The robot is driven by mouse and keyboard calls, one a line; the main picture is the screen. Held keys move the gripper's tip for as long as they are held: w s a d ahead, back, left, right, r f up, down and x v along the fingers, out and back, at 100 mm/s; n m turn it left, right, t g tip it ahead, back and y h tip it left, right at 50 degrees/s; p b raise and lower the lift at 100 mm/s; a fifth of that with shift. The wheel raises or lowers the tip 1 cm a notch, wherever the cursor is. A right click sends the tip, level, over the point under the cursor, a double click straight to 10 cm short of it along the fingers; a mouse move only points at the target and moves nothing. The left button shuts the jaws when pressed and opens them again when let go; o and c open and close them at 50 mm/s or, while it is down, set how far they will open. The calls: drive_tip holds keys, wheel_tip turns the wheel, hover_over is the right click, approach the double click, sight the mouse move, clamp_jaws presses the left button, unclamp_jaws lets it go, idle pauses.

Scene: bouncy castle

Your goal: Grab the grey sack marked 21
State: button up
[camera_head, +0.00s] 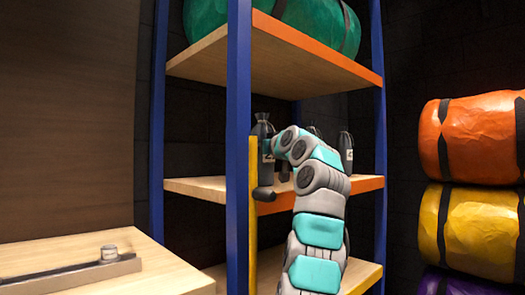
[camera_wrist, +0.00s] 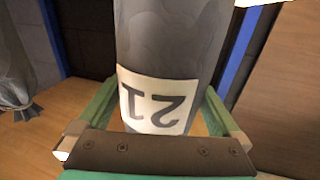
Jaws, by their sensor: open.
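The grey sack marked 21 (camera_wrist: 172,45) fills the middle of the wrist view, its pale label upside down. A dark grey tied sack with a pale label, probably the same one, stands at the left of the middle shelf in the head view (camera_head: 262,129); its number is too small to read there. My gripper (camera_wrist: 160,100) is open, with one green finger on each side of the sack's labelled part. I cannot tell whether the fingers touch it. In the head view my arm hides most of the gripper.
Another grey sack (camera_wrist: 28,60) is at the left of the wrist view; a dark sack (camera_head: 346,148) stands right of my arm. Blue posts (camera_head: 239,130) and the upper shelf (camera_head: 225,55) frame the space. A wooden table (camera_head: 150,270) is at lower left, bright rolls (camera_head: 470,135) at right.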

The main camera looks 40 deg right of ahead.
clamp_jaws()
idle(0.8)
